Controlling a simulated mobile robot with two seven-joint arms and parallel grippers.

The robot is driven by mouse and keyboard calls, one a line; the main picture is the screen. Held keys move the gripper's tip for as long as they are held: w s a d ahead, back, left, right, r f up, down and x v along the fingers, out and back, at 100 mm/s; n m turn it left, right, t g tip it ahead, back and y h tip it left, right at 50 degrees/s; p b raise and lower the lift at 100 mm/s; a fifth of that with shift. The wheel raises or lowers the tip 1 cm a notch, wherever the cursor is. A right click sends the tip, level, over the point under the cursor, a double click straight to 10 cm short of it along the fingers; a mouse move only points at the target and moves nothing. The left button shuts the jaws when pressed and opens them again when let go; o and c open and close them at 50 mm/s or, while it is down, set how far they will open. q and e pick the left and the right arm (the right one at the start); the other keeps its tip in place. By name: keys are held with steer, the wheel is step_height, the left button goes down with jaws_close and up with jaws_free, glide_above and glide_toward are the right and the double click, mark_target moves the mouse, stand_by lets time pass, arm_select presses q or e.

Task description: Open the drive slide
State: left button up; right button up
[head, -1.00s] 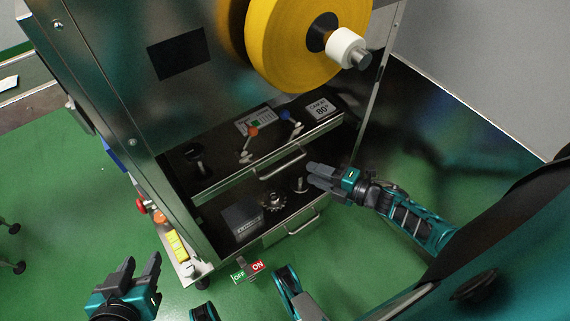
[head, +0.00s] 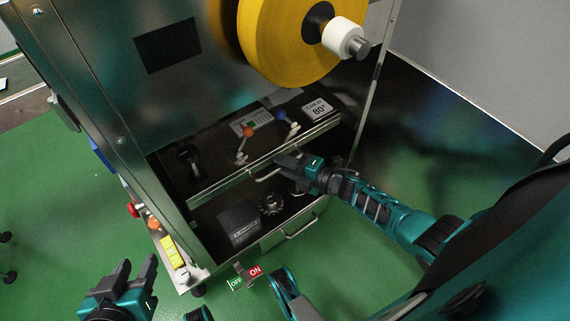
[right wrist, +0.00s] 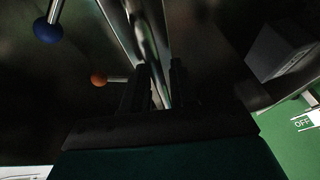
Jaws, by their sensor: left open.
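The machine's open bay holds two slides; the frames do not name either as the drive slide. The lower slide (head: 263,245) carries a dark box (head: 239,222) and a toothed gear (head: 270,203), with a bar handle (head: 301,226) on its front. My right gripper (head: 278,160) is at the upper handle. In the right wrist view its fingers (right wrist: 158,85) lie either side of a shiny bar; grip is unclear. My left gripper (head: 136,272) is open and empty, low at left.
A large yellow roll (head: 275,40) sits above the bay. An OFF/ON sign (head: 246,278) is below the lower slide, and a red button (head: 133,210) is on the machine's left side. Green floor in front and at left is mostly clear.

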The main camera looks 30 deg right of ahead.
arm_select(q)
steer(key=shift+f, duration=0.2)
arm_select(e)
jaws_close()
